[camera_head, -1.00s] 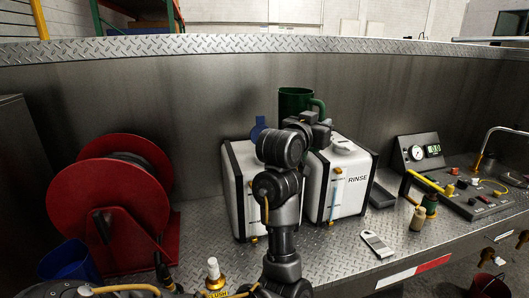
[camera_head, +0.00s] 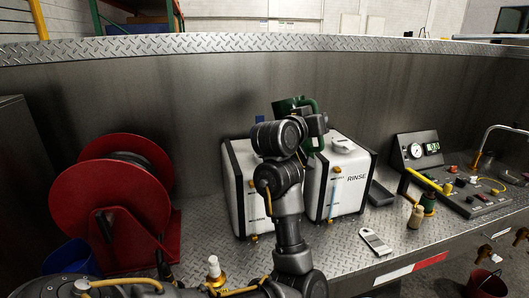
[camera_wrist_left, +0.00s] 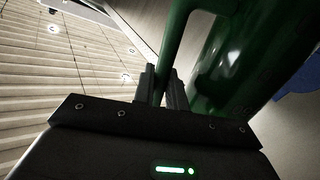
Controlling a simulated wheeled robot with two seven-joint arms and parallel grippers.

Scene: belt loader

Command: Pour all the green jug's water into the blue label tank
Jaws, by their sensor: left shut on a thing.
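The green jug (camera_head: 288,106) is held up above the tanks, tilted to the left, its lower part hidden behind my arm. My left gripper (camera_head: 318,122) is shut on its handle. In the left wrist view the fingers (camera_wrist_left: 165,85) close around the green handle (camera_wrist_left: 176,32), with the jug body (camera_wrist_left: 258,50) to the right. The left white tank (camera_head: 243,190) stands below, partly covered by my arm; its label is not readable. A blue part (camera_head: 259,119) shows above it. No water is visible. My right gripper is not in view.
A white RINSE tank (camera_head: 350,195) stands just right of the left tank. A red hose reel (camera_head: 110,205) is at the left, with a blue bucket (camera_head: 70,260) beside it. A gauge panel (camera_head: 415,150) and valves are at the right. A steel wall closes the back.

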